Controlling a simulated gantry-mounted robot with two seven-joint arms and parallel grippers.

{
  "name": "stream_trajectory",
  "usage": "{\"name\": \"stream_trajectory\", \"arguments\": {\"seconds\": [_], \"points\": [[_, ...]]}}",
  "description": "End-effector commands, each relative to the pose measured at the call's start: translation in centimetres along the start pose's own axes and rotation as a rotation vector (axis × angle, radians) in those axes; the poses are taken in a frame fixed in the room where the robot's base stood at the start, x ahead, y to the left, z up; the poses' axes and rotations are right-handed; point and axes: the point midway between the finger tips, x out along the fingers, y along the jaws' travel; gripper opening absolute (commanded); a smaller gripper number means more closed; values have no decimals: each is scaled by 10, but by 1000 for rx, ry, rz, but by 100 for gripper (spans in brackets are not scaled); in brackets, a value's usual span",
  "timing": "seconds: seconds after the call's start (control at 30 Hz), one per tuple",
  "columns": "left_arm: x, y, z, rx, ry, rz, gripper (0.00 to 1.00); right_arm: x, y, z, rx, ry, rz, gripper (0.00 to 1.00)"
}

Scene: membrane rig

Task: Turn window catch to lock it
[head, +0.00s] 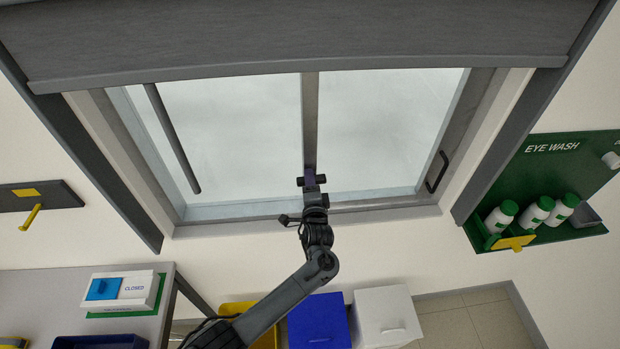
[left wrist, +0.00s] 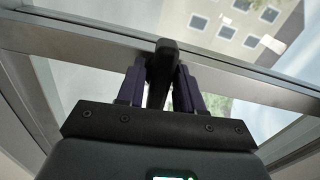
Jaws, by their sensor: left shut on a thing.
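The window (head: 390,130) has a central upright bar (head: 310,115) between two panes. My left gripper (head: 311,181) is at the lower part of this bar. In the left wrist view, the purple fingers of my left gripper (left wrist: 161,82) are shut on the black window catch (left wrist: 166,52), one finger on each side of its lever. The lever runs from the metal frame bar (left wrist: 110,38) back between the fingers. In the head view the catch is mostly hidden by the gripper. My right gripper is in neither view.
A grey blind (head: 300,35) covers the window top. A dark rod (head: 172,138) hangs at the left pane, and a black handle (head: 437,172) is at the right. A green eye wash station (head: 550,170) is on the right wall. Bins (head: 385,315) stand below.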

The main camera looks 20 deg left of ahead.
Motion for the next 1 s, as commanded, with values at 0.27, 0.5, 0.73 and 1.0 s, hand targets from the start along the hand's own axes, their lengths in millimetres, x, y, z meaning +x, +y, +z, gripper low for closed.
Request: {"name": "stream_trajectory", "arguments": {"seconds": [0.27, 0.5, 0.73, 1.0], "points": [[0, -1, -1, 81, 1, -1, 5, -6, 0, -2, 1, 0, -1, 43], [0, -1, -1, 96, 1, -1, 6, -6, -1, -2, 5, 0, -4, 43], [0, 0, -1, 95, 1, 0, 6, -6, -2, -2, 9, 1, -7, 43], [0, 0, 0, 94, 1, 0, 47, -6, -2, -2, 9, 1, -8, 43]]}}
